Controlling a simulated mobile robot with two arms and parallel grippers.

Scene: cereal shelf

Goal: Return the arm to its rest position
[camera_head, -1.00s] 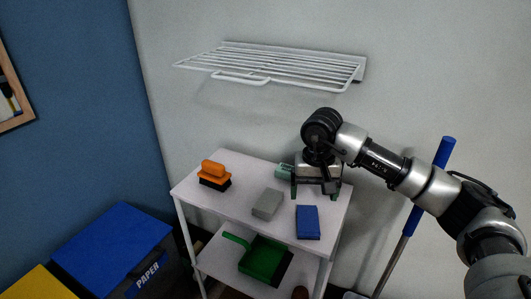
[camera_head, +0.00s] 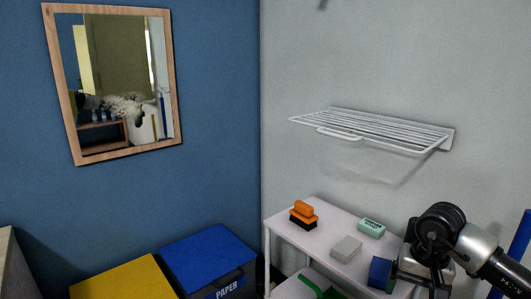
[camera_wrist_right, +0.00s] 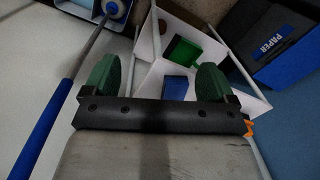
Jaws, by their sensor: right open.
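My right gripper (camera_head: 408,278) is at the lower right of the head view, over the right end of the white shelf table (camera_head: 285,237). Its green finger pads stand well apart in the right wrist view (camera_wrist_right: 158,80), with nothing held between them. A blue block (camera_head: 379,272) on the table is partly hidden by the gripper; it also shows beyond the pads in the right wrist view (camera_wrist_right: 179,86). A teal block (camera_head: 371,227), a grey block (camera_head: 346,248) and an orange brush (camera_head: 303,213) rest on the table top. My left gripper is not in view.
A white wire rack (camera_head: 375,131) juts from the wall above the table. A green dustpan (camera_head: 322,289) lies on the lower shelf. Blue-lidded (camera_head: 207,257) and yellow-lidded (camera_head: 125,281) bins stand at left. A blue-handled pole (camera_head: 521,240) stands at right.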

